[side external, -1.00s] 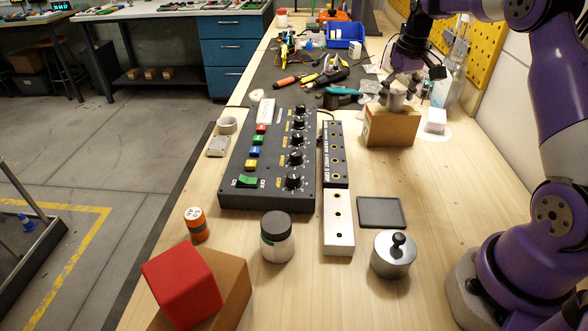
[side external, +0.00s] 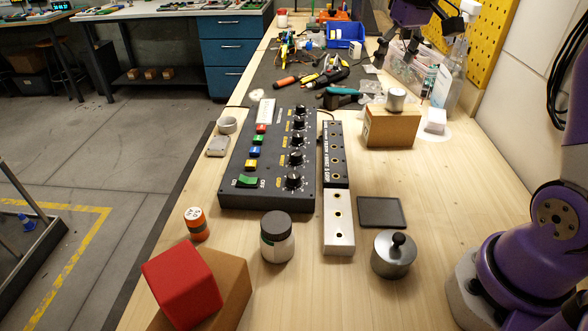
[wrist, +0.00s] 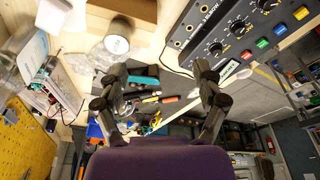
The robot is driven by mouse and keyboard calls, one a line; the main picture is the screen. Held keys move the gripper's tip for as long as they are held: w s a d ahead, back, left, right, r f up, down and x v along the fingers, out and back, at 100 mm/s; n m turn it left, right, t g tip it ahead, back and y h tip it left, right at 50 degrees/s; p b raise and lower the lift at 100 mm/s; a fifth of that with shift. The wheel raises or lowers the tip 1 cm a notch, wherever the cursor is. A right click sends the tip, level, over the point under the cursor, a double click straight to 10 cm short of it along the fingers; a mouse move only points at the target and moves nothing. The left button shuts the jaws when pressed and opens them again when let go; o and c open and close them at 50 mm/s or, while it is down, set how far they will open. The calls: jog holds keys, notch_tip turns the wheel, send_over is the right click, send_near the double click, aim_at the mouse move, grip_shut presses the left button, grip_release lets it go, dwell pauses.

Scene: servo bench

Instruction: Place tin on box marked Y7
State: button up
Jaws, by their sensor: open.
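A small silver-grey tin (side external: 396,99) stands upright on top of a brown cardboard box (side external: 385,128) at the back right of the bench. I cannot read a Y7 mark on the box. My gripper (side external: 395,52) is open and empty, above and behind the tin, clear of it. In the wrist view, the tin (wrist: 121,27) and part of the box (wrist: 134,9) show at the top, outside the open fingers (wrist: 159,67).
A white block (side external: 435,120) sits right of the box; a clear bottle (side external: 449,84) stands behind it. Tools and a blue bin (side external: 346,35) lie at the back. A control panel (side external: 269,160) fills the middle. A red cube (side external: 182,283) rests on another cardboard box (side external: 233,290) in front.

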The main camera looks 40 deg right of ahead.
jog(key=s+a+f+n+t, duration=0.3)
jog(key=s+a+f, duration=0.1)
jog(key=s+a, duration=1)
jog(key=shift+a+y, duration=0.3)
jog(key=shift+a, duration=0.25)
